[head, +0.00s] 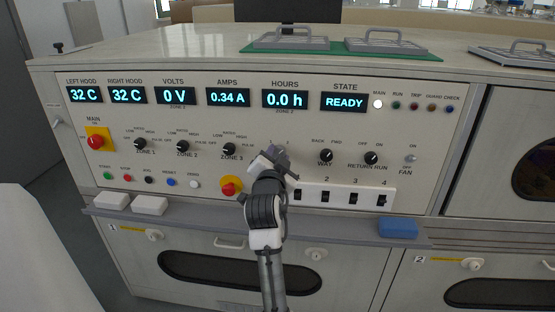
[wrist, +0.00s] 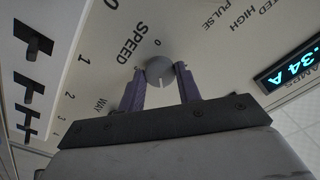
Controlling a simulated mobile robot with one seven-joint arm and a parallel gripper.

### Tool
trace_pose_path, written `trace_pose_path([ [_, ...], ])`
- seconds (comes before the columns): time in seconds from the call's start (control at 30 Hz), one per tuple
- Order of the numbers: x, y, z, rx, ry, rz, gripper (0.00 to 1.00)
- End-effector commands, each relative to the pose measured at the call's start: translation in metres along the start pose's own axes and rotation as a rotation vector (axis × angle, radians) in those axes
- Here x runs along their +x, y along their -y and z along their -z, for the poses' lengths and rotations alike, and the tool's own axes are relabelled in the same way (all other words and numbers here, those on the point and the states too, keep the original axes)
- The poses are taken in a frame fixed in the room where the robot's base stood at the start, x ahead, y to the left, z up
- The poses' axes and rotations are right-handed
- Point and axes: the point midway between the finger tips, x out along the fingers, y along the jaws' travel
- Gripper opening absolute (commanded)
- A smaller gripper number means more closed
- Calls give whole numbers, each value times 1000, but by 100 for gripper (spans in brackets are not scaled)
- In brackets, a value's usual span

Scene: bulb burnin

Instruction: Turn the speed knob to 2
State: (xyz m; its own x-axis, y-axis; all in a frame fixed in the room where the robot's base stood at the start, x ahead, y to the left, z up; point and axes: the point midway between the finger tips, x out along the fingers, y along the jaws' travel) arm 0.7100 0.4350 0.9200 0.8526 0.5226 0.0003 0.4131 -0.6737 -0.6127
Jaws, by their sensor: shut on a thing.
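The speed knob (wrist: 160,69) is a round grey knob on the sloped panel, seen in the wrist view beside the printed word SPEED. A pale mark shows on its near side, pointing down in that view toward my gripper's body. My gripper (wrist: 159,77) has its two purple-grey fingers on either side of the knob and is shut on it. In the head view my gripper (head: 272,160) covers the knob, between the ZONE 3 and WAY knobs. Small digits are printed around the knob, but I cannot tell which one the mark lines up with.
The WAY knob (head: 326,155) and RETURN RUN knob (head: 371,157) are to the right. The ZONE 3 knob (head: 229,149) and red stop button (head: 230,187) are to the left. A rocker-switch strip (head: 341,192) is just below right. The STATE display (head: 345,102) reads READY.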

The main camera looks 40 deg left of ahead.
Motion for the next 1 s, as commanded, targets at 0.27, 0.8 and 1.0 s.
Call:
trace_pose_path([
  [0.27, 0, 0, -1, 14, 3, -1, 11],
  [0.8, 0, 0, -1, 13, 1, 0, 55],
  [1.0, -4, 0, -1, 14, 0, 1, 55],
])
